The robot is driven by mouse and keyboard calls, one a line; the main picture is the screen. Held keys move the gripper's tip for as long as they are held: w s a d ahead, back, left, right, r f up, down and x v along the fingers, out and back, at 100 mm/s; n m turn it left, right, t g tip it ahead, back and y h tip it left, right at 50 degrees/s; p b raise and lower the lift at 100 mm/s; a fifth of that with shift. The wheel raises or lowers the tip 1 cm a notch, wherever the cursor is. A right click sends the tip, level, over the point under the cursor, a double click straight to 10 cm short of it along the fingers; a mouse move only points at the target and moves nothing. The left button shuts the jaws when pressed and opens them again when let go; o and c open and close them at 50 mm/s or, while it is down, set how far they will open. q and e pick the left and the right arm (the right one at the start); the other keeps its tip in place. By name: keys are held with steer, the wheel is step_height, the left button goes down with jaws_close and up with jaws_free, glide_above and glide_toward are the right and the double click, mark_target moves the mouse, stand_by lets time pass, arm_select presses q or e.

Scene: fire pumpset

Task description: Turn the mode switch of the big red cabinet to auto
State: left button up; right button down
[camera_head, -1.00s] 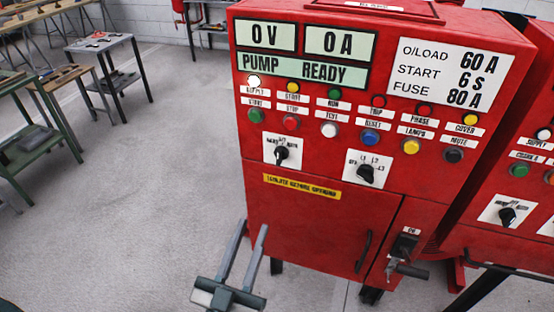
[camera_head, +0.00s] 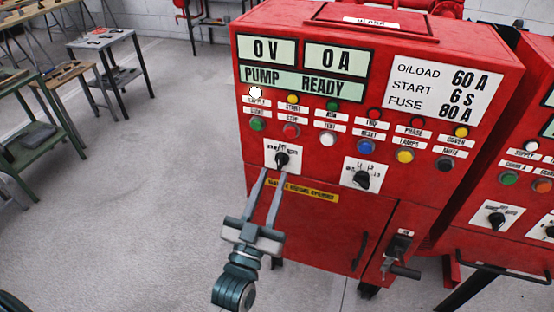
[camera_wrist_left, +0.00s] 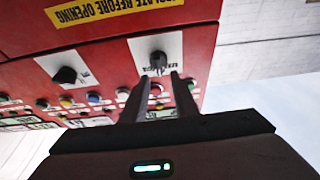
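The big red cabinet (camera_head: 310,228) faces me with lit panels reading 0 V, 0 A and PUMP READY. Two black rotary knobs sit on white plates on its front. The left knob, apparently the mode switch (camera_head: 282,159), has a label too small to read; it also shows in the left wrist view (camera_wrist_left: 158,61). The right selector knob (camera_head: 362,179) is on its own plate. My left gripper (camera_head: 273,175) is open and empty, its fingertips just below the left knob. In the left wrist view, the fingertips (camera_wrist_left: 160,78) point at that knob; contact cannot be told.
A row of coloured buttons (camera_head: 328,140) lies above the knobs. A yellow warning strip (camera_head: 303,191) is below them, partly behind my fingers. A handle lever (camera_head: 400,245) juts from the lower right. Another red cabinet (camera_head: 487,240) stands at right.

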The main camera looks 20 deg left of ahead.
mark_target(279, 162)
arm_select(q)
steer(key=p+x, duration=0.1)
steer(key=x, duration=0.2)
steer(key=shift+w+r, duration=0.25)
steer(key=shift+w, duration=0.45)
steer(key=shift+c, duration=0.7)
jaws_close()
